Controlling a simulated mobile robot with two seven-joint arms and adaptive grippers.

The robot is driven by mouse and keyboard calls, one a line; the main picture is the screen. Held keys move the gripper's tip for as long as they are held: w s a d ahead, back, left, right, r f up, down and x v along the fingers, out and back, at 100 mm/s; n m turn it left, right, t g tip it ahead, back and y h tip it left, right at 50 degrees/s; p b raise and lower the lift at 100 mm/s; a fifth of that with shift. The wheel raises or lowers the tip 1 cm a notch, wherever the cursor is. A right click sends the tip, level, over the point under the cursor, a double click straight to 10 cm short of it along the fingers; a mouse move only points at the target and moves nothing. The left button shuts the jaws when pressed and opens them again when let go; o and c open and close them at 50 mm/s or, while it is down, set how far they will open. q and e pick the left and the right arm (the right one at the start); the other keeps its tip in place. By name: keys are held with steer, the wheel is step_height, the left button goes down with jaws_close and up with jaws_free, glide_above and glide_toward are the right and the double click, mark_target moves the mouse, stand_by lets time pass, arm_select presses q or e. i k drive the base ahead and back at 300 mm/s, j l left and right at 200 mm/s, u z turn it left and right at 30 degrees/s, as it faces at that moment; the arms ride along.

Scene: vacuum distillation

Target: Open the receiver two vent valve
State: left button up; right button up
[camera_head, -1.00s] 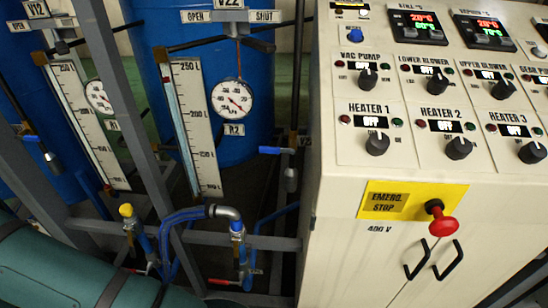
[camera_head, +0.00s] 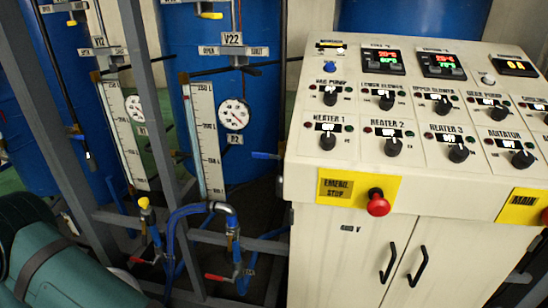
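The blue receiver tank marked R2 (camera_head: 266,110) stands behind a grey frame, with a round dial gauge (camera_head: 234,115) and a scaled level strip (camera_head: 207,140) in front. Above the gauge is the V22 label (camera_head: 232,39), between an OPEN plate (camera_head: 208,50) and a SHUT plate (camera_head: 257,51). A small valve body (camera_head: 239,61) sits just below the label, with a dark, roughly horizontal bar on either side. I cannot tell the valve's position from this view. Neither of my grippers is in view.
The cream control cabinet (camera_head: 340,250) fills the right, with knobs and a red emergency stop (camera_head: 378,203). Grey frame posts (camera_head: 147,100) stand before the tanks. A V12 label (camera_head: 100,41) is at left. Pipes with red-handled valves (camera_head: 216,277) and a teal rounded body (camera_head: 75,270) are low down.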

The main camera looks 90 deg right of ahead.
mark_target(255, 155)
steer(key=j+z, duration=0.15)
steer(key=z, duration=2.7)
steer(key=l, duration=0.1)
